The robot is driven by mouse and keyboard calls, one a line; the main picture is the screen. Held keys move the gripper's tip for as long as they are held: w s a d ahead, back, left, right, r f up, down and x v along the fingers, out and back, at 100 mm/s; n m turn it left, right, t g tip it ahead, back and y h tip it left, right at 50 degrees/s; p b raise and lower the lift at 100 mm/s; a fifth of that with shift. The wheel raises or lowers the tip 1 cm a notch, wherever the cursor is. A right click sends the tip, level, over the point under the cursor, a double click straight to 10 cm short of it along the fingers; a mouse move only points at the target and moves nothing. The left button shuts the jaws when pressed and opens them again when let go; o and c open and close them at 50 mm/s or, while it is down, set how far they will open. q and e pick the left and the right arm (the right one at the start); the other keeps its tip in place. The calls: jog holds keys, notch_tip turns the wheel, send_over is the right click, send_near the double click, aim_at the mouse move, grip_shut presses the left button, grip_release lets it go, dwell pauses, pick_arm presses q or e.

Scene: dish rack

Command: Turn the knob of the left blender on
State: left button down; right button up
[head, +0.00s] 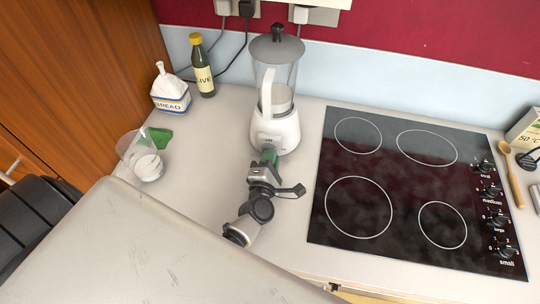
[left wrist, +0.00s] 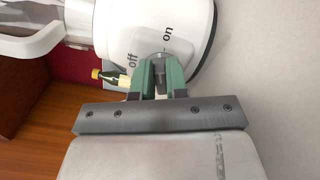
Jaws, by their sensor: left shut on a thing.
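One blender (head: 272,128) shows in the head view, white with a clear jug and grey lid, standing at the back of the counter left of the hob. In the left wrist view its white base (left wrist: 190,22) carries the words "off" and "on" on either side of a grey knob (left wrist: 160,58). My left gripper (head: 269,157) reaches the front of the base. Its green fingers (left wrist: 161,68) are shut on the knob, between the two words. The fingers hide much of the knob, so I cannot tell its exact setting. My right gripper is not in view.
A black hob (head: 393,250) with several knobs lies right of the blender. Counter between cup and blender is clear.

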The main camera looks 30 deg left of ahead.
pick_arm(q)
jog(key=shift+f+m, duration=0.15)
jog(key=shift+m, duration=1.05)
jog(key=c, duration=1.1)
grip_release()
jog(key=shift+c, duration=0.2)
jog(key=b+v, duration=0.2)
jog(key=v, duration=0.8)
jog(key=shift+s+d+b, duration=0.2)
jog(key=shift+s+b, duration=0.15)
jog(key=shift+s+f, duration=0.1)
jog(key=shift+s, duration=0.05)
